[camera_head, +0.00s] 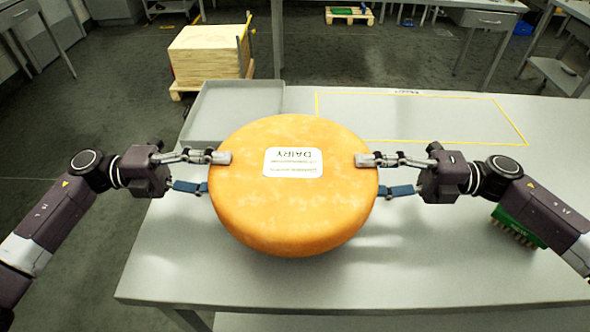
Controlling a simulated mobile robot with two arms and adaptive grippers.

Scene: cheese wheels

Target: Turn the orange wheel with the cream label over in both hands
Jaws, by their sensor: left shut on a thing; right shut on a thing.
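The orange wheel (290,205) is in the middle of the head view, tilted above the table, with a shadow on the tabletop to its right. Its cream label (293,162) faces up toward me, and the word DAIRY on it reads upside down. My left gripper (214,172) is shut on the wheel's left edge, with one finger on the upper face and the blue-padded finger at the side. My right gripper (372,174) is shut on the right edge in the same way. The wheel's underside is hidden.
The grey table (420,265) has a yellow-outlined area (420,118) at its back right, which is clear. A grey tray (235,98) lies at the back left. A green brush-like object (518,226) sits under my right arm. A wooden stack (208,52) stands on the floor behind.

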